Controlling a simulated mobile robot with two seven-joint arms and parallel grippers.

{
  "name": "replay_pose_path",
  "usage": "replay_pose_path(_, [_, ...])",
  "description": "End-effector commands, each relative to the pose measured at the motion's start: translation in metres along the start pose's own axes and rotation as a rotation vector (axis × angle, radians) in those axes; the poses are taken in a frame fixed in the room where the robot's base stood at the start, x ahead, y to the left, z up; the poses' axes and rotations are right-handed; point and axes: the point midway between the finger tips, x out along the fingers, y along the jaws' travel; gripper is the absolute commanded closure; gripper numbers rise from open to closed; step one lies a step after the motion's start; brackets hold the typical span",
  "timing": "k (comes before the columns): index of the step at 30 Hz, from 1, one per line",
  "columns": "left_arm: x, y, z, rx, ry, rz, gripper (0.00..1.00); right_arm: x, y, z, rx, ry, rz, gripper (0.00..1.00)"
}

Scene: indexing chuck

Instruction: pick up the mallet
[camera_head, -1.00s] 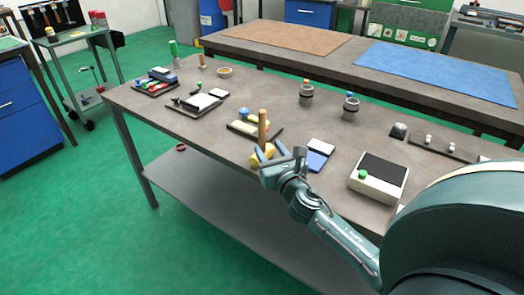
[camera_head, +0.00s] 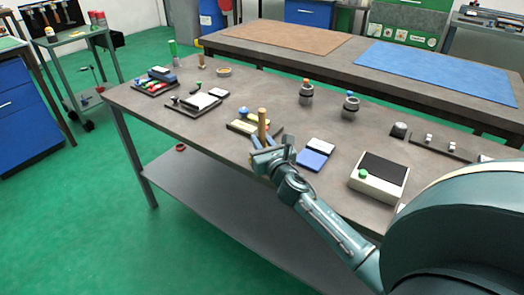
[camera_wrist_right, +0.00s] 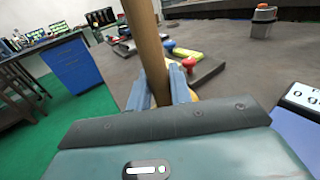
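The mallet (camera_head: 262,122) stands with its wooden handle upright near the front edge of the workbench; its yellow head is largely hidden behind my right gripper (camera_head: 271,142). The handle (camera_wrist_right: 149,45) rises large in the right wrist view, between the two fingers of my right gripper (camera_wrist_right: 160,82). The fingers look apart, one on each side of the handle and close to it. I cannot make out firm contact. My left gripper is not in view.
A dark tray with coloured pieces (camera_head: 241,126) lies just behind the mallet. A blue and white device (camera_head: 315,154) lies to the right, then a white box with a green button (camera_head: 380,176). Two grey cylindrical holders (camera_head: 306,95) (camera_head: 351,106) stand farther back.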

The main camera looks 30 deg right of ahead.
Motion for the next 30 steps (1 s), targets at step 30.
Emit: replay_pose_path(30, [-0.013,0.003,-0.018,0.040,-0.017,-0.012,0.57,0.001,0.000,0.067,-0.004,-0.009,0.003,1.00])
